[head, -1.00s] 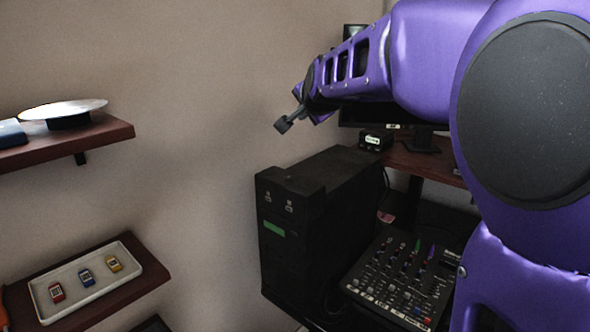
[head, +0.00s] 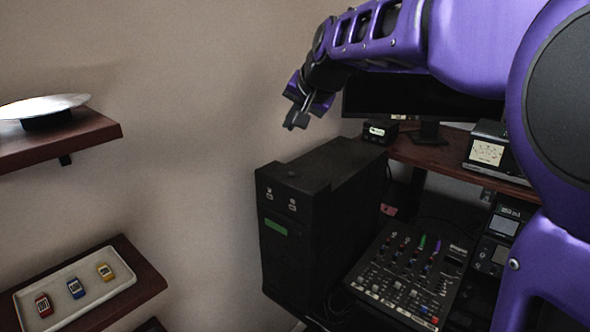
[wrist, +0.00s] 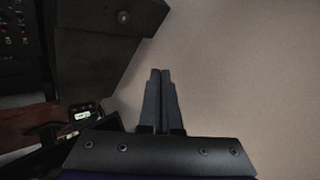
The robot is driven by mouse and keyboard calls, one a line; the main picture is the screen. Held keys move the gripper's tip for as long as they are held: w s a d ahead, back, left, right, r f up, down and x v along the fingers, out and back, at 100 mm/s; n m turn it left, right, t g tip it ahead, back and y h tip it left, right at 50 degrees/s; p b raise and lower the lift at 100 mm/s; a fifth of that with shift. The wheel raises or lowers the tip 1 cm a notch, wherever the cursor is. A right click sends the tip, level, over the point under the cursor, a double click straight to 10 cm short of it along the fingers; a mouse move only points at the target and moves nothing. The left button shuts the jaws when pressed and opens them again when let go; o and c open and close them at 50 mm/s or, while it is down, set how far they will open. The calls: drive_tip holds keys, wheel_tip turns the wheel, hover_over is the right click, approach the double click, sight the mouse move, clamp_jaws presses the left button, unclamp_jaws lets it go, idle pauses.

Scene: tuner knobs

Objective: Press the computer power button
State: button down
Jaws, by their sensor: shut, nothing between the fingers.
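The computer (head: 325,215) is a black tower with a green label on its front, standing left of the mixer in the head view. In the wrist view part of the tower (wrist: 85,65) fills the upper left, with a small round feature (wrist: 123,17) that looks like a button. I cannot make out a power button for certain in the head view. My gripper (head: 296,120) is shut and empty, above the tower's top and apart from it. In the wrist view my gripper (wrist: 161,72) points at bare wall, right of the tower.
A mixer (head: 408,275) with knobs and sliders sits right of the tower. A monitor (head: 415,97) and a small lit clock-like box (head: 378,131) stand on the desk behind. Wall shelves at left hold a tray (head: 62,298) of watches and a silver disc (head: 45,106).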

drive_tip(key=shift+f+b, duration=2.5)
drive_tip(key=shift+f, duration=1.8)
drive_tip(key=shift+f+b, duration=0.35)
drive_tip(key=shift+f, duration=0.1)
drive_tip(key=shift+f+b, duration=0.3)
drive_tip(key=shift+r+p, duration=0.65)
drive_tip(key=shift+r, duration=0.1)
wheel_tip(320, 180, up, 5)
drive_tip(key=p, duration=0.4)
